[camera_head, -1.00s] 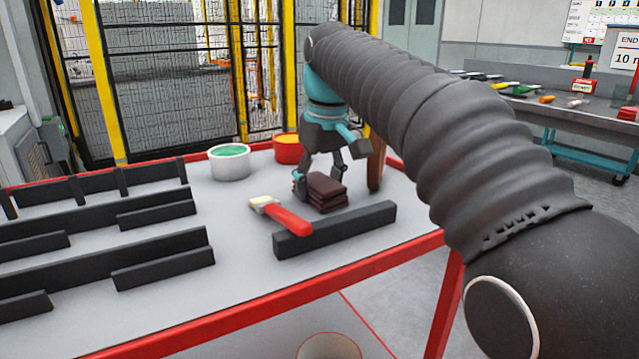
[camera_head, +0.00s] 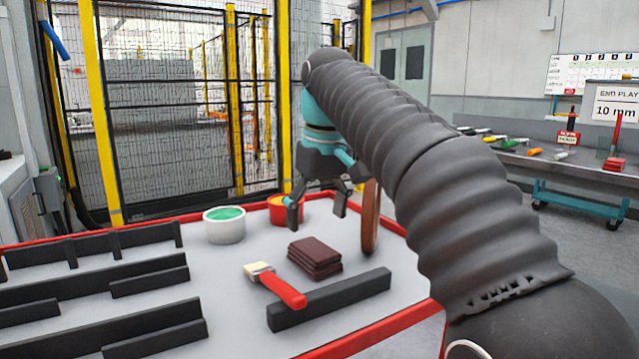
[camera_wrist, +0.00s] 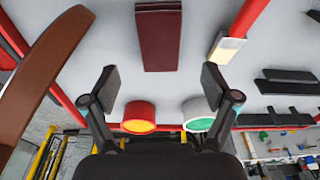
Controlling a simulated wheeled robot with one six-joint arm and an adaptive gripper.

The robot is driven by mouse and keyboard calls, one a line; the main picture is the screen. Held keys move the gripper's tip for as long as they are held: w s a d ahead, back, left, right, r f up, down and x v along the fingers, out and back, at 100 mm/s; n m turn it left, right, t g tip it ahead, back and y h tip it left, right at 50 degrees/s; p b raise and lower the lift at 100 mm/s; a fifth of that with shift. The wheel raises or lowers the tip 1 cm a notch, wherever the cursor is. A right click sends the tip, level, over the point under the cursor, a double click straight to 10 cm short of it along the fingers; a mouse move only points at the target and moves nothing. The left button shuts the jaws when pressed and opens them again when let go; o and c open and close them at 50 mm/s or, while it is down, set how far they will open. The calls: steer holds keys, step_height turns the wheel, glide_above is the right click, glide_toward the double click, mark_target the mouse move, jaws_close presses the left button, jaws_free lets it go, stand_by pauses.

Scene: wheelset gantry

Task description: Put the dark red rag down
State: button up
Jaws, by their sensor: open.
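The dark red rag (camera_head: 315,257) lies folded in a stack on the grey table top (camera_head: 215,290), behind the black bar and beside the brush. It also shows in the wrist view (camera_wrist: 159,36), ahead of the fingertips and apart from them. My gripper (camera_head: 318,212) is open and empty above the table, a little behind and above the rag. In the wrist view its two fingers (camera_wrist: 160,88) are spread wide with nothing between them.
A red-handled brush (camera_head: 276,285) lies left of the rag, by a black bar (camera_head: 330,299). A white pot with green (camera_head: 224,226) and a red pot (camera_head: 287,211) stand behind. A brown disc (camera_head: 370,218) stands right of my gripper. Black rails (camera_head: 100,290) fill the left.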

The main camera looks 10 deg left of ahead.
mark_target(320, 252)
steer(key=shift+s+d+r, duration=0.1)
steer(key=shift+d+r, duration=0.05)
steer(key=shift+r, duration=1.1)
steer(key=shift+s+d+r, duration=0.1)
steer(key=shift+d+r, duration=0.05)
steer(key=shift+r, duration=1.1)
